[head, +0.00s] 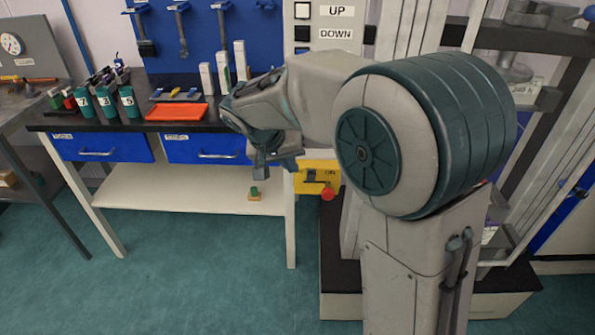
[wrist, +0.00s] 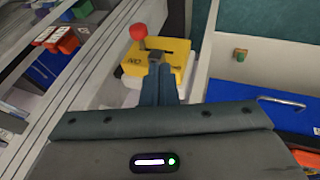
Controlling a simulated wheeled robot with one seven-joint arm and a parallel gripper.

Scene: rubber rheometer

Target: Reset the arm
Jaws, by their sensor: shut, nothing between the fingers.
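My arm is bent in the head view, with my gripper (head: 268,172) hanging at its left end, in front of the right end of the workbench. The wrist view shows my gripper's fingers (wrist: 157,82) shut together with nothing between them. They point toward a yellow control box with a red knob (wrist: 160,60). In the head view that yellow box (head: 312,180) lies to the right of my gripper and is partly hidden behind my arm.
The workbench's black top (head: 60,122) holds numbered green cups (head: 108,104), an orange tray (head: 176,112) and white boxes. Its lower shelf (head: 150,190) carries a small green and orange object (head: 254,194). The machine with UP and DOWN buttons (head: 303,22) stands behind my arm. The floor at left is clear.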

